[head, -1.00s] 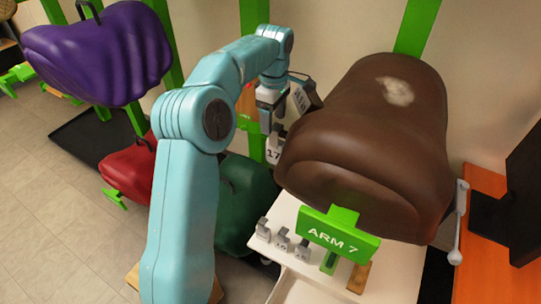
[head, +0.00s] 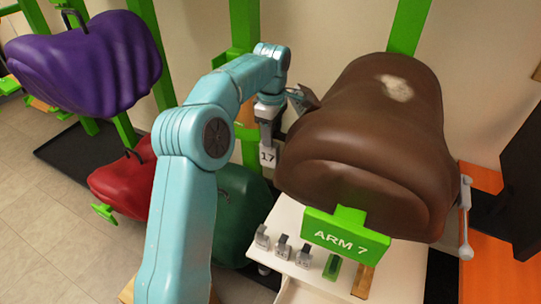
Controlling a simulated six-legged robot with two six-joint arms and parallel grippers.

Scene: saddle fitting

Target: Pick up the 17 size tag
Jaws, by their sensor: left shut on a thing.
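The 17 size tag (head: 267,157) is a small white tag with a dark 17 on it, hanging at the end of my left gripper (head: 267,138). My left gripper points down and is shut on the tag, holding it in the air left of the brown saddle (head: 375,140) and above the white table (head: 288,214). Several other grey tags, one of them this one (head: 282,246), stand in a row on the table. The right gripper is not in view.
A green ARM 7 sign (head: 345,238) is in front of the brown saddle. A green block (head: 332,267) and a wooden piece (head: 363,281) lie on the table. Purple (head: 85,62), red (head: 122,185) and green (head: 240,215) saddles hang at the left.

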